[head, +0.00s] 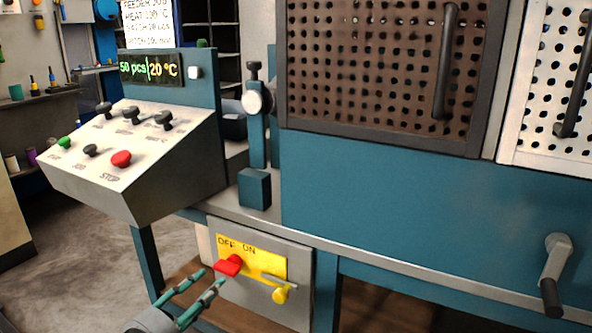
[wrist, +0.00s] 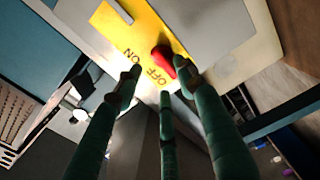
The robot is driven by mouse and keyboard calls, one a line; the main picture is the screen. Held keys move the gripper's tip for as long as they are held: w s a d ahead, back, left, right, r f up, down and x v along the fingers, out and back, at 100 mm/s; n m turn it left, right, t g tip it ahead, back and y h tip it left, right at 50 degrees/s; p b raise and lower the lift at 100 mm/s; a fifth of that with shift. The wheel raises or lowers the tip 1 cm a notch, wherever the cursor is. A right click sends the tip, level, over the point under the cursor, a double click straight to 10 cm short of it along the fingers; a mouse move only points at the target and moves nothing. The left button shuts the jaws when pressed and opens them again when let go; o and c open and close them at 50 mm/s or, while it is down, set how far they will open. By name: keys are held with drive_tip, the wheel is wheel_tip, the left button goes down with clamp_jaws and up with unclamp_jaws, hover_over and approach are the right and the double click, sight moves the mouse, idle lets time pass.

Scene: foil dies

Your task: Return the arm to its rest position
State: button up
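My gripper (head: 210,279) is at the lower left of the head view, in front of the yellow switch plate (head: 263,265). Its green fingers are spread apart with nothing between them. In the wrist view the gripper (wrist: 160,78) points at the same plate (wrist: 115,30). The red switch knob (head: 229,265) sits on the plate below the OFF label. The knob (wrist: 163,62) appears close to one fingertip in the wrist view; I cannot tell whether they touch.
The sloped control console (head: 130,165) stands above left of my gripper. A crank handle (head: 554,270) sticks out at the right. Open floor (head: 85,270) lies to the left.

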sight(225, 271)
drive_tip(key=x, duration=0.7)
drive_tip(key=shift+w+d, duration=0.1)
drive_tip(key=shift+w+f+m+b, duration=0.1)
drive_tip(key=shift+f+m+b, duration=0.2)
drive_tip(key=shift+b, duration=0.35)
drive_tip(key=shift+m+b, duration=0.4)
drive_tip(key=shift+s+a+r+p, duration=0.3)
drive_tip(key=shift+s+p, duration=0.1)
drive_tip(key=shift+p, duration=0.1)
drive_tip(key=shift+s, duration=0.3)
